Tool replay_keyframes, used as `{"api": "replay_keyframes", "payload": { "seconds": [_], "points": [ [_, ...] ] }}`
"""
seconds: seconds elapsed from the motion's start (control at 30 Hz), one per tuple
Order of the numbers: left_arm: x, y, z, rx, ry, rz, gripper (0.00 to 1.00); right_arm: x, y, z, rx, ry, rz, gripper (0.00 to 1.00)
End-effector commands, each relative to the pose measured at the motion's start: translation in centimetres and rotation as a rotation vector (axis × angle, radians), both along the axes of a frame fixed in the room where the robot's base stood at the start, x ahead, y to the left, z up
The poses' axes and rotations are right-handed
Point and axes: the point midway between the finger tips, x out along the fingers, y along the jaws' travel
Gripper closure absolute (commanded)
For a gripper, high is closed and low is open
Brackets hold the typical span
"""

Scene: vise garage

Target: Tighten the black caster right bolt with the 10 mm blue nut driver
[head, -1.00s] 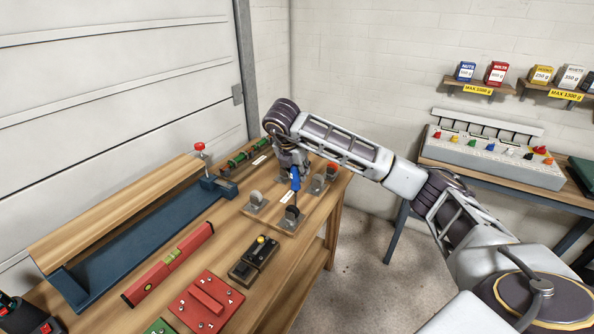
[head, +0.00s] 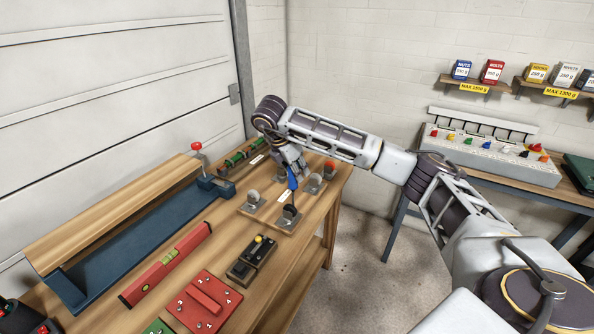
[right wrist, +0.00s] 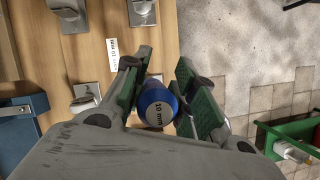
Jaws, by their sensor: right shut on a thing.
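My right gripper (head: 289,168) is shut on the blue nut driver (head: 292,182) above the board of casters. In the right wrist view the green finger pads flank the blue nut driver (right wrist: 156,105), whose end reads "10 mm". The driver's shaft points down toward the black caster (head: 290,213), at the near side of the board. Its tip and the caster's right bolt are too small or hidden, so I cannot tell whether they touch. My left gripper is not in view.
Grey casters (head: 253,196) (head: 314,182) and an orange-red caster (head: 330,169) stand close around the driver. A black block with a yellow knob (head: 251,259), a red level (head: 166,264) and a red plate (head: 204,302) lie nearer. A blue vise-like bench (head: 150,235) is at left.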

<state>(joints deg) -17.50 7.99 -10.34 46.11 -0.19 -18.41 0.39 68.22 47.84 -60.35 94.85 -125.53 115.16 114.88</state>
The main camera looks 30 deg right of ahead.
Motion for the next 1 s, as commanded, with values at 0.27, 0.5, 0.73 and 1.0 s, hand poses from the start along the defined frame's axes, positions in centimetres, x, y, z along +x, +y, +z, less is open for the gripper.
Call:
{"api": "replay_keyframes", "payload": {
  "seconds": [0.27, 0.5, 0.73, 1.0],
  "points": [
    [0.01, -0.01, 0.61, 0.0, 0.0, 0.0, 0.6, 0.01, -0.01, 0.69, 0.0, -0.001, 0.0, 0.98],
    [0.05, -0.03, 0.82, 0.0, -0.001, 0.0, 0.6, 0.01, -0.01, 0.91, 0.0, -0.001, 0.001, 0.98],
    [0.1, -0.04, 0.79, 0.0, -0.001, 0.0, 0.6, 0.01, -0.02, 0.87, 0.0, -0.001, 0.001, 0.98],
    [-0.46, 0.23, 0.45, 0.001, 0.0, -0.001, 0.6, 0.01, -0.01, 0.86, 0.0, -0.001, 0.001, 0.98]
  ]
}}
